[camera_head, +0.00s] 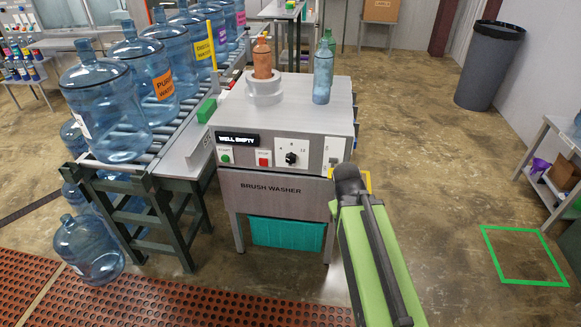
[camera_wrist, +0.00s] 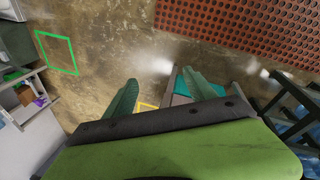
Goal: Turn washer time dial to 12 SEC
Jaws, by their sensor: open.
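The brush washer (camera_head: 280,165) is a grey metal box on legs, in the middle of the head view. Its black time dial (camera_head: 291,158) sits on a white plate on the front panel, with small marks around it that appear to read 4, 8 and 12. The knob's exact setting is too small to tell. My gripper (camera_wrist: 160,95) shows two green fingers spread apart and empty in the wrist view. In the head view my green arm reaches toward the washer's front right corner, right of the dial; the fingers are hidden there.
A green button (camera_head: 225,158) and a red button (camera_head: 263,158) sit left of the dial under a "WELL EMPTY" display (camera_head: 237,139). Bottles stand on top of the washer. A conveyor with blue jugs (camera_head: 105,110) runs along the left. The floor at right is open around a green square (camera_head: 523,255).

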